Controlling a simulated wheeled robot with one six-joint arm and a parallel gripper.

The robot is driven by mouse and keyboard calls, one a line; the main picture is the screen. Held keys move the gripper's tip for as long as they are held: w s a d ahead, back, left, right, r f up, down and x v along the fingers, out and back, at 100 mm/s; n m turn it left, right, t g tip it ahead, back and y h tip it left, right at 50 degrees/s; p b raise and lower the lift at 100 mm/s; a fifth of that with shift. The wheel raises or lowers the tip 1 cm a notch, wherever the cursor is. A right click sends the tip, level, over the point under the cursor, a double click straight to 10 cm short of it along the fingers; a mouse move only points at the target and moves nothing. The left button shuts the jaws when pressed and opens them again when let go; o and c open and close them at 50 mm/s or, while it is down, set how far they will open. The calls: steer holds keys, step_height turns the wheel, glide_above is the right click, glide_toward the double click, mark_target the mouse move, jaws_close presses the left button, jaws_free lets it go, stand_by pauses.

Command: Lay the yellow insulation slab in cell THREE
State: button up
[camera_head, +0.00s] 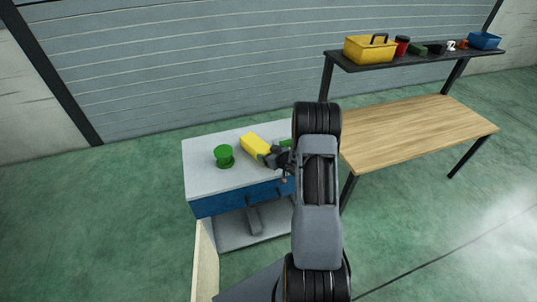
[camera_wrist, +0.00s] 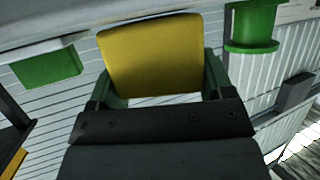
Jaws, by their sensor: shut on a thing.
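The yellow slab (camera_head: 256,146) is a plain block at the end of my gripper (camera_head: 271,157), over the grey top of a small cart. In the wrist view the yellow slab (camera_wrist: 150,52) sits between the two fingers of my gripper (camera_wrist: 160,84), which are closed on its sides. I cannot tell whether the slab touches the cart top or hangs just above it. No cell marked THREE can be made out in either view.
The cart top (camera_head: 205,174) carries a green spool (camera_head: 224,157) left of the slab and a green piece (camera_head: 287,143) partly hidden behind my arm. A wooden workbench (camera_head: 410,133) with a loaded shelf (camera_head: 385,63) stands at the right. A pale beam (camera_head: 205,260) lies in front.

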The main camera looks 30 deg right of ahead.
steer(key=shift+f, duration=0.15)
steer(key=o, duration=0.5)
steer(key=shift+f, duration=0.1)
steer(key=o, duration=0.5)
steer(key=shift+c, duration=0.2)
